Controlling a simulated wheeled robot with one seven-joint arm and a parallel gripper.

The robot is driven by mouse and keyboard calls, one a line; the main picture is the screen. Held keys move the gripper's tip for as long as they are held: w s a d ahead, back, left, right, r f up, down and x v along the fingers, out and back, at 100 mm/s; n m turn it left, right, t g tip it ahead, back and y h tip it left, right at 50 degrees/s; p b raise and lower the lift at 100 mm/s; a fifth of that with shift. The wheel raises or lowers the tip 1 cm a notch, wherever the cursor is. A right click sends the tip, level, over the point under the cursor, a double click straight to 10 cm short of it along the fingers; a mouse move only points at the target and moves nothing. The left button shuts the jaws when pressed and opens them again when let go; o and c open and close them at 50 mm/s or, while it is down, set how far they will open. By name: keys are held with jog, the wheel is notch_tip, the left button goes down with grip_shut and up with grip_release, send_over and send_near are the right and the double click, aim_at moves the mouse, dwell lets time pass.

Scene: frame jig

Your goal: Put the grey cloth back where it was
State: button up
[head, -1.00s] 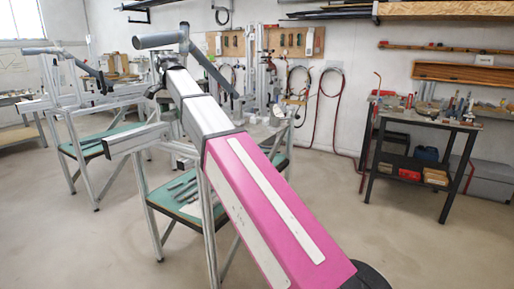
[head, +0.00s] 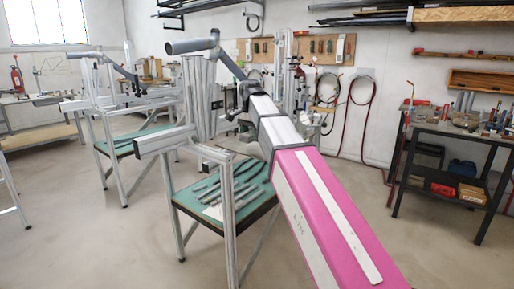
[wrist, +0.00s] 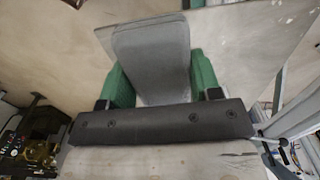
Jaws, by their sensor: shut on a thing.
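The grey cloth (wrist: 151,38) is in the wrist view, a smooth, folded-looking grey piece between the two green fingers. My gripper (wrist: 152,78) is shut on it, with a finger along each side. The cloth's far end reaches past the fingertips. A flat grey panel (wrist: 255,42) lies behind and below it; I cannot tell whether the cloth touches it. In the head view my pink and silver arm reaches toward the frame jig, and the fingers and cloth cannot be made out there.
A metal frame jig (head: 198,95) stands by a green-topped table (head: 185,195) with several grey bars (head: 228,190). A second green-topped stand (head: 103,148) is further left. A dark workbench (head: 450,133) with tools stands at right. Open floor (head: 110,245) lies at front left.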

aim_at(256, 152)
jog(key=shift+w+d+f, duration=0.75)
jog(key=shift+d+f, duration=0.05)
jog(key=shift+d, duration=0.25)
jog(key=shift+f, duration=2.05)
jog(key=shift+f, duration=0.1)
jog(key=o, duration=0.9)
notch_tip(256, 152, up, 12)
jog(key=shift+r, duration=0.15)
